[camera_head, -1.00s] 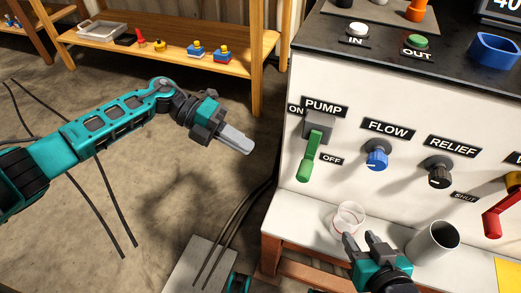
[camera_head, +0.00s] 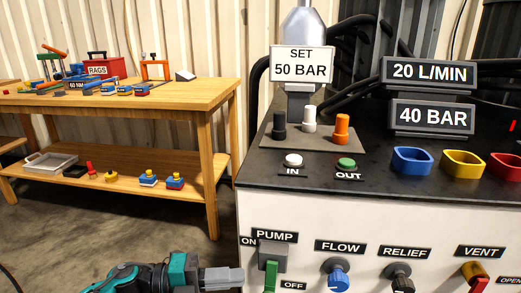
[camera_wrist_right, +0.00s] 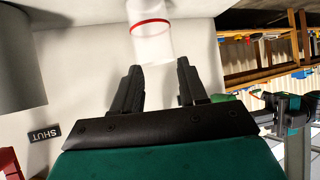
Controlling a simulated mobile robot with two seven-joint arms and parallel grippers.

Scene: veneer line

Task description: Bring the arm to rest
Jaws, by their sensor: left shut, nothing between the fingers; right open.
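My left gripper (camera_head: 222,279) shows at the bottom edge of the head view, just left of the pump lever, its grey fingers together and empty. Most of its teal arm is below the picture. My right gripper (camera_wrist_right: 160,77) is out of the head view. In the right wrist view its two dark fingers stand apart with nothing between them. A clear cup with a red ring (camera_wrist_right: 153,42) is just beyond the fingertips.
The pump panel has a green lever (camera_head: 271,276), a blue flow knob (camera_head: 339,279) and a dark relief knob (camera_head: 400,281). A grey cylinder (camera_wrist_right: 20,62) is left of my right gripper. A wooden bench (camera_head: 150,98) with tools stands at the left. Floor shows between bench and panel.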

